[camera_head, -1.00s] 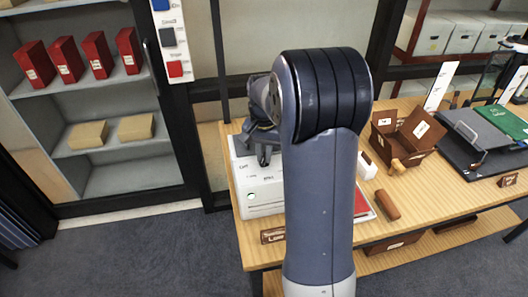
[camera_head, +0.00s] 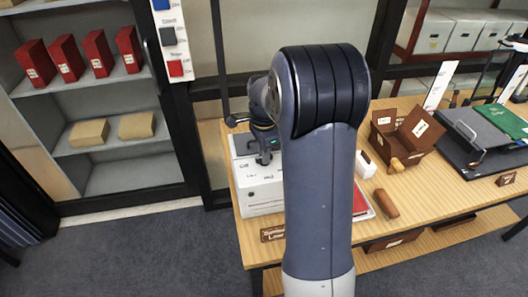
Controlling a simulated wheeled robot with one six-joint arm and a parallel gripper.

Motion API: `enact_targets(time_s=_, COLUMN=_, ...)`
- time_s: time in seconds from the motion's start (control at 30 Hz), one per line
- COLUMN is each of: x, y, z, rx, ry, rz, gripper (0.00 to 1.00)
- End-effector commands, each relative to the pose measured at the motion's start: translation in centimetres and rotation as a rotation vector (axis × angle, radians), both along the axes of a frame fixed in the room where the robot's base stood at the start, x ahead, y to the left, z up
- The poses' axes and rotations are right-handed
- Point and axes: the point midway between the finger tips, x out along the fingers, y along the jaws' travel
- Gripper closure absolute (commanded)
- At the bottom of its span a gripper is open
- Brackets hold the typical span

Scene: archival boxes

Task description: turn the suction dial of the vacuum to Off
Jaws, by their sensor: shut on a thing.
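The vacuum is a white box (camera_head: 262,200) with a grey upper part, at the left end of the wooden table. Small dark labels are printed on it, too small to read surely. My gripper (camera_head: 264,158) points down at the top of the vacuum, among these labels, and is shut on the suction dial there. The fingers hide the dial, so its pointer and setting cannot be read. My own arm hides the right side of the vacuum.
A brown name plate (camera_head: 272,234) stands at the table's front edge. To the right are a white block (camera_head: 366,164), a brown roller-like piece (camera_head: 386,204) and an open brown box (camera_head: 403,138). A shelf unit with red boxes (camera_head: 66,60) stands at left.

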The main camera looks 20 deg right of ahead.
Motion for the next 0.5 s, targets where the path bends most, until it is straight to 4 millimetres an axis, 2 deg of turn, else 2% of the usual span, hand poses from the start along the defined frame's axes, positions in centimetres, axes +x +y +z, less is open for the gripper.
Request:
enact_targets(time_s=0.2, x=0.06, y=-0.06, z=0.07, rx=-0.002, ry=-0.002, rz=-0.117, gripper=1.0)
enact_targets(time_s=0.5, x=0.06, y=-0.07, z=0.06, rx=-0.002, ry=-0.003, rz=-0.19, gripper=1.0)
